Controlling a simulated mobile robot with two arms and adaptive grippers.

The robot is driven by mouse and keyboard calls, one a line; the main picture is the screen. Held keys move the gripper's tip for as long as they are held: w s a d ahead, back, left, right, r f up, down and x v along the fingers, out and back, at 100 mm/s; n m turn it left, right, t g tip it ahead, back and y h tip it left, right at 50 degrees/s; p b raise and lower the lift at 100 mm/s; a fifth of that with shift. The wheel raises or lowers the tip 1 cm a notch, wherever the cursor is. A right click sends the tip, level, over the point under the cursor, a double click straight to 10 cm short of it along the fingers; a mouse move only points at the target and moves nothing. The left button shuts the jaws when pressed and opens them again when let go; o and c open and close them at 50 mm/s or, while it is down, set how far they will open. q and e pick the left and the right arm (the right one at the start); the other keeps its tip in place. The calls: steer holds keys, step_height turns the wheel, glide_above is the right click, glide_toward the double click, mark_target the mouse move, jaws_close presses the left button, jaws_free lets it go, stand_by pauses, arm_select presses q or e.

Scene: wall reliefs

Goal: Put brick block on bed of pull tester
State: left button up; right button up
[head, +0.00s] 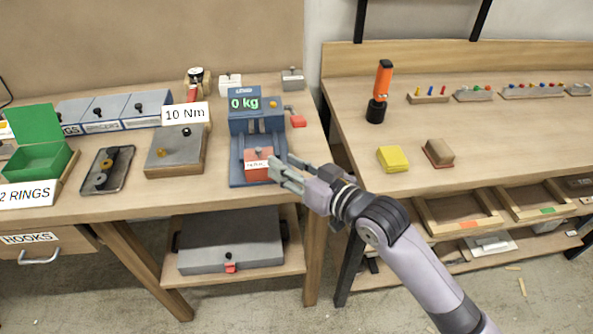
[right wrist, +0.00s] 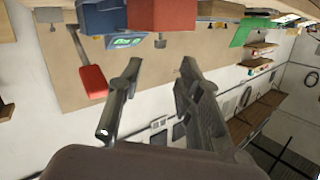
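The blue pull tester (head: 237,160) stands near the right end of the left bench, and its display reads 0 kg. A brick-red block (head: 257,169) with a white label sits on the front part of its bed. It also shows at the top of the right wrist view (right wrist: 160,14). My right gripper (head: 277,170) is at the block's right side, fingers toward it. In the right wrist view the fingers (right wrist: 160,70) are spread, with nothing between them. The block lies beyond the fingertips. My left gripper is not in view.
A red handle (head: 298,121) juts from the tester's right side. A 10 Nm box (head: 175,160) stands to its left, then a dark tray (head: 106,170). A gap separates the benches. The right bench holds a yellow block (head: 392,158) and a brown block (head: 438,152).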

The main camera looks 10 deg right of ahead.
steer(key=shift+v, duration=1.4)
